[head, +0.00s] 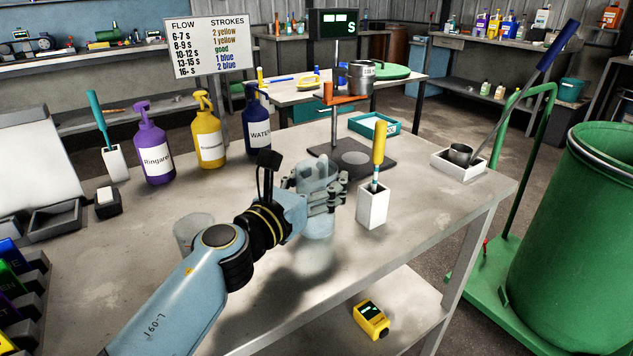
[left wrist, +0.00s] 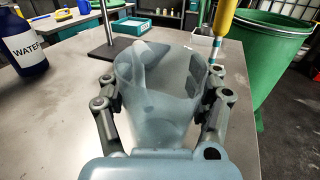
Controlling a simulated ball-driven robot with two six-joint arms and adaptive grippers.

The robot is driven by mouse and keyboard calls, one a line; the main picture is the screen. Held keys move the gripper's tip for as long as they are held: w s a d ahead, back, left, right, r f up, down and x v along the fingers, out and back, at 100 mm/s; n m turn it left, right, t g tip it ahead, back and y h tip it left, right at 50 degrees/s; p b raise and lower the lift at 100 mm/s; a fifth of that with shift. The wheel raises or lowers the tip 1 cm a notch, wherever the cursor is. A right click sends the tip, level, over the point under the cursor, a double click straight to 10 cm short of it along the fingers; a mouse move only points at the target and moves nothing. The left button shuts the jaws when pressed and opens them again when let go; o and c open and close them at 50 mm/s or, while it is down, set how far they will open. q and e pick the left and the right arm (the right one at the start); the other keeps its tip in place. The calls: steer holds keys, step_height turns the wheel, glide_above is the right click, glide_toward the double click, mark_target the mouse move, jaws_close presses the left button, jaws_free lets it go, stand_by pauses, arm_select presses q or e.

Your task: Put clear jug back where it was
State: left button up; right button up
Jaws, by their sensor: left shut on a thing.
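The clear jug (head: 317,222) is a frosted, see-through vessel near the middle of the bench in the head view. My left gripper (head: 325,196) is shut around its upper part. In the left wrist view, the jug (left wrist: 160,95) stands upright between the two fingers of the left gripper (left wrist: 163,98), one on each side. I cannot tell whether its base touches the bench. A second clear vessel (head: 190,232) stands to the left, partly hidden by my left arm. My right gripper is not in view.
A white holder (head: 373,207) with a yellow-handled tool stands just right of the jug. Behind are a dark stand base (head: 383,163) and purple (head: 153,148), yellow (head: 208,135) and blue WATER (head: 257,125) bottles. Bare bench (head: 430,205) lies to the right.

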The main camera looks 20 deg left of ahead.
arm_select(q)
steer(key=shift+f, duration=0.15)
steer(key=o, duration=1)
steer(key=shift+w+a, duration=0.1)
steer(key=shift+a, duration=0.05)
steer(key=shift+c, duration=0.2)
steer(key=o, duration=0.5)
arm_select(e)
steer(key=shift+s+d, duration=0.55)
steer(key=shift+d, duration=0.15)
arm_select(q)
steer(key=shift+s, duration=0.35)
steer(key=b+v, duration=0.1)
steer(key=v, duration=0.9)
steer(key=shift+s, duration=0.1)
steer(key=shift+s+a, duration=0.2)
steer(key=shift+s, duration=0.4)
steer(key=shift+r, duration=0.25)
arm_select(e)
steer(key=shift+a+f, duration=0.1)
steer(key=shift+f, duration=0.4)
